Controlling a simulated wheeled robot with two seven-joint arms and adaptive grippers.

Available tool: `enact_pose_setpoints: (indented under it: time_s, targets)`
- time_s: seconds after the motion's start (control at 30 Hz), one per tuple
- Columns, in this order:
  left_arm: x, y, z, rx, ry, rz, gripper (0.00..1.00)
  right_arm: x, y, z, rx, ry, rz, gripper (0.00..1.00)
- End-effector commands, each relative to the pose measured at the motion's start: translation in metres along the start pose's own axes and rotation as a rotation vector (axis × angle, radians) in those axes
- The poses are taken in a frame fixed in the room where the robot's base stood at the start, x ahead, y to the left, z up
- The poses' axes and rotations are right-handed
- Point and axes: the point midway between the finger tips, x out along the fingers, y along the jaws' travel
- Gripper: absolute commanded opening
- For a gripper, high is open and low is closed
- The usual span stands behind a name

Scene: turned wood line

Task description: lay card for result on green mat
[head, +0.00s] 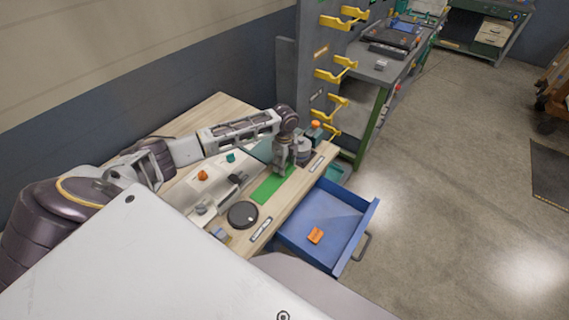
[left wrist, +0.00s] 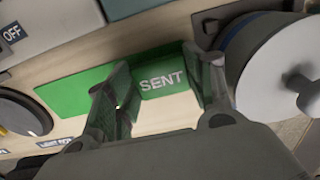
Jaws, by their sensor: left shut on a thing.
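The green mat (head: 268,190) lies flat on the wooden bench, and it also shows in the left wrist view (left wrist: 72,92). My left gripper (head: 282,165) is over the far end of the mat. In the head view the card cannot be made out. My right gripper is not in view.
A black round disc (head: 242,215) sits beside the mat's near end. A white and grey round device (left wrist: 272,70) stands close to the gripper's right.

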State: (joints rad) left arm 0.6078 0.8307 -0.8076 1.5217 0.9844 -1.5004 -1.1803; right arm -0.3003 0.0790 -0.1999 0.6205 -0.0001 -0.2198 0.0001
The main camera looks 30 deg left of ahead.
Motion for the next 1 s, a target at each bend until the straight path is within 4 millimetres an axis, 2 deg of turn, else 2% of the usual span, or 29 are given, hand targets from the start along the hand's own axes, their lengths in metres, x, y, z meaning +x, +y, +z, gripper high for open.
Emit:
enact_pose_setpoints:
  time_s: [0.17, 0.2, 0.27, 0.73, 1.0]
  targets:
    - [0.002, 0.0, 0.0, 0.0, 0.0, 0.0, 0.4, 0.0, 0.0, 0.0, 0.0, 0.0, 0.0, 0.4]
    - [0.003, 0.0, 0.0, 0.0, 0.0, 0.0, 0.55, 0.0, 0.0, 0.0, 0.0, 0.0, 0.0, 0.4]
    - [0.003, 0.0, 0.0, 0.0, 0.0, 0.0, 0.62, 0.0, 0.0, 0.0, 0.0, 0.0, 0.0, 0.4]
    - [-0.002, 0.0, 0.0, 0.0, 0.0, 0.0, 0.62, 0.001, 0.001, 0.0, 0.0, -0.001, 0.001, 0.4]
    - [-0.026, -0.001, 0.001, 0.001, -0.001, -0.002, 0.62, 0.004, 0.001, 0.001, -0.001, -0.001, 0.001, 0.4]
